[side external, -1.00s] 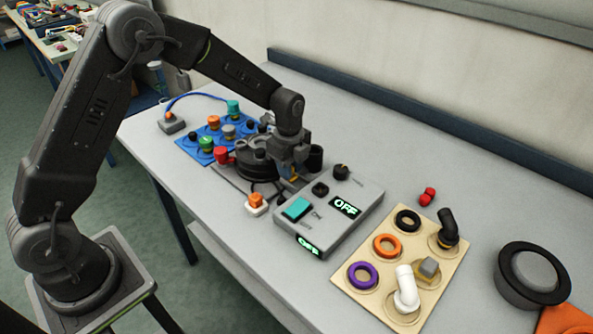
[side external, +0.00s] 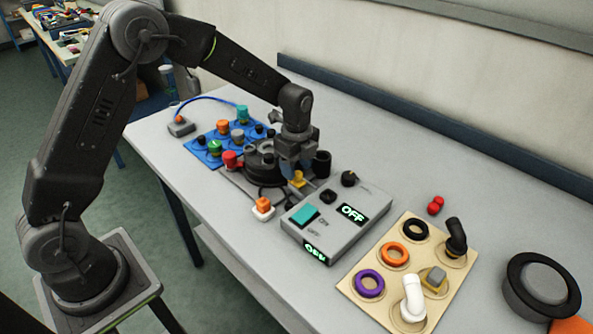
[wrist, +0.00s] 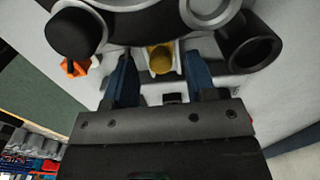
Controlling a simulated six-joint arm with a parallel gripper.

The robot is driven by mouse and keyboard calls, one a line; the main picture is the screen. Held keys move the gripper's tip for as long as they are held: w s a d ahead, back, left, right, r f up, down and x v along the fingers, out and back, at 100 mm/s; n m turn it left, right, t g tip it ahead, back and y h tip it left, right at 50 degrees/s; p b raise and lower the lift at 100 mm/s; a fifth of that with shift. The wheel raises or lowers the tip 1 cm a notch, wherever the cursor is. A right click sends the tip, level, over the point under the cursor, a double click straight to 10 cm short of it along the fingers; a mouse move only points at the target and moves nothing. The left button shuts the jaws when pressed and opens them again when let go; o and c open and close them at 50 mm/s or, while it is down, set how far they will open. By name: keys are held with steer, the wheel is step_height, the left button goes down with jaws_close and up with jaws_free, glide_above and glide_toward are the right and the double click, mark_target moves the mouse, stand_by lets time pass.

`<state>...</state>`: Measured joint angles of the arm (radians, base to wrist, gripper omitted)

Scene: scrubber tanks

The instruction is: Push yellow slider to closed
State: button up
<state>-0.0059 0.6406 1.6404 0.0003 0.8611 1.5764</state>
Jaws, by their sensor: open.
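The yellow slider (side external: 297,179) sits at the base of the dark round tank assembly (side external: 263,165), at its side toward the grey control box. In the wrist view the slider (wrist: 160,58) shows as a yellow knob in a pale guide. My gripper (side external: 298,171) points down just above the slider. In the wrist view my gripper (wrist: 160,70) is open, with one blue finger left and one right of the knob, a gap on each side. I cannot tell whether the fingertips reach down to the knob's height.
The grey control box (side external: 338,235) with a teal switch and OFF displays stands close by. A black cup (side external: 321,164) and a red knob (side external: 230,160) flank the gripper. A blue panel with knobs (side external: 197,152) is behind left. A beige board with rings (side external: 393,273) lies right.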

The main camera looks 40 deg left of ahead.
step_height(320, 180, up, 12)
stand_by(0.3)
steer(key=shift+f, duration=0.1)
steer(key=s+r+n+t, duration=0.3)
steer(key=s+r+n, duration=0.55)
steer(key=s, duration=0.35)
steer(key=s+f+n+t, duration=0.1)
steer(key=s+n+t, duration=0.1)
steer(key=s+n, duration=0.7)
steer(key=s, duration=0.6)
steer(key=shift+d+t, duration=0.15)
steer(key=shift+t, duration=0.15)
